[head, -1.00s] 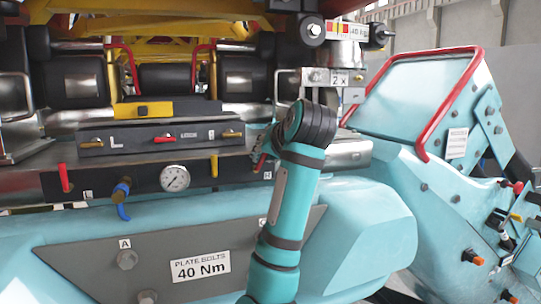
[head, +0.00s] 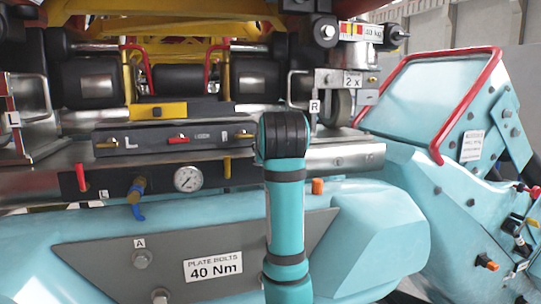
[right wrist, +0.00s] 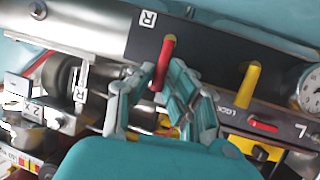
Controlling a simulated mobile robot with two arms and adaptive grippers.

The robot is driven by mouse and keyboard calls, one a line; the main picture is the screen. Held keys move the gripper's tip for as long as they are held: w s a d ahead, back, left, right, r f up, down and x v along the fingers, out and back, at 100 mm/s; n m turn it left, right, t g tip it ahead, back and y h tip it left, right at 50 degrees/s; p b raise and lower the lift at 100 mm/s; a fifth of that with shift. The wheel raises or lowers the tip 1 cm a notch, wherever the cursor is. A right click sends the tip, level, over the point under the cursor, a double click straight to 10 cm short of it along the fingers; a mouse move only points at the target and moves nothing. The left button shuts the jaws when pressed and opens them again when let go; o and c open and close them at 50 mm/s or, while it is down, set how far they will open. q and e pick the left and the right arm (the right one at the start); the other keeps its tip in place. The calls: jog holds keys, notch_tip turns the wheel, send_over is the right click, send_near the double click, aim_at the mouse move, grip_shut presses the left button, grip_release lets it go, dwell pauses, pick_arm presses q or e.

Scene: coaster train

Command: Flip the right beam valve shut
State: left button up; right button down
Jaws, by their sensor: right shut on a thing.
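The right red valve lever (right wrist: 164,62), next to an R label (right wrist: 148,19), shows in the right wrist view, which is turned nearly upside down. It lies roughly parallel to the yellow lever (right wrist: 247,85) on the same dark panel. My right gripper (right wrist: 163,77) is shut on this red lever, with fingers on both sides of it; the lever's end is partly hidden among the fingers. In the head view my right arm hides the lever and the gripper. The left red lever (head: 81,177) stands upright near an L label. My left gripper is not in view.
A pressure gauge (head: 188,179) and a brass valve with a blue handle (head: 136,196) sit on the panel. Above is a dark block (head: 170,139) with small levers. At the right is a red rail (head: 452,108) on the teal body.

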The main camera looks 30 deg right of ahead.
jog(key=c, duration=1.4)
grip_release()
jog(key=shift+o, duration=0.2)
jog(key=v, duration=1.2)
jog(key=shift+r, duration=0.1)
